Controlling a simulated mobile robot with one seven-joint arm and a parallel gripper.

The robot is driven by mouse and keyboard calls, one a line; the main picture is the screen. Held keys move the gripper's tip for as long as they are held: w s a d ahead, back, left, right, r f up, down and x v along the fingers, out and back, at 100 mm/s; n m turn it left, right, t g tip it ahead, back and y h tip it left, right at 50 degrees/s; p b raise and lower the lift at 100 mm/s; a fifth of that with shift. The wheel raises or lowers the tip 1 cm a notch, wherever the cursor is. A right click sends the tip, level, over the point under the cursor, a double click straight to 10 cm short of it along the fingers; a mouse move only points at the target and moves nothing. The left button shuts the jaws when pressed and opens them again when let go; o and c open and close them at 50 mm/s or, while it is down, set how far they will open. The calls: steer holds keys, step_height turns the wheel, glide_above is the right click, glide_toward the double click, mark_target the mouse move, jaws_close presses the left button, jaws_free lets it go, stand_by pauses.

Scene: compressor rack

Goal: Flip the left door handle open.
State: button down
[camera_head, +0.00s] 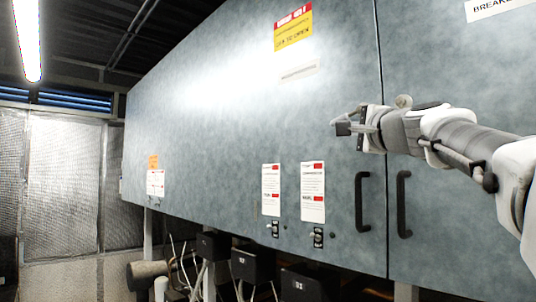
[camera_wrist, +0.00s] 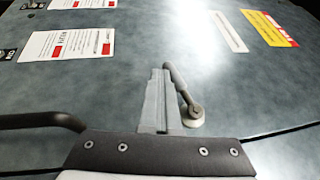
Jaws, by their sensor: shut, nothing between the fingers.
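The left door handle (camera_wrist: 181,89) is a grey lever on a round pivot. In the wrist view it slants up and left from the pivot, its free end close beside my fingertips. In the head view its round pivot (camera_head: 403,101) shows just above my wrist, and the rest is partly hidden by my gripper. My gripper (camera_head: 343,128) is shut and empty in front of the left door. In the wrist view its closed fingers (camera_wrist: 158,75) lie just left of the lever. I cannot tell whether they touch it.
A black pull handle (camera_head: 363,202) is on the left door below my gripper, and another (camera_head: 402,204) is on the right door. A yellow and red label (camera_head: 293,27) and paper notices (camera_head: 312,192) are on the panel. Dark boxes (camera_head: 252,264) hang below.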

steer(key=shift+w+a+r+b, duration=0.2)
steer(key=shift+w+r+b, duration=0.15)
steer(key=shift+r+b, duration=0.1)
steer(key=shift+w+a+r, duration=0.1)
stand_by(0.4)
stand_by(0.3)
steer(key=f+b, duration=0.4)
steer(key=f, duration=0.1)
steer(key=shift+s+a, duration=0.25)
steer(key=shift+s, duration=0.15)
steer(key=b+v, duration=0.1)
steer(key=v, duration=0.8)
steer(key=shift+s+f, duration=0.25)
steer(key=shift+f, duration=0.15)
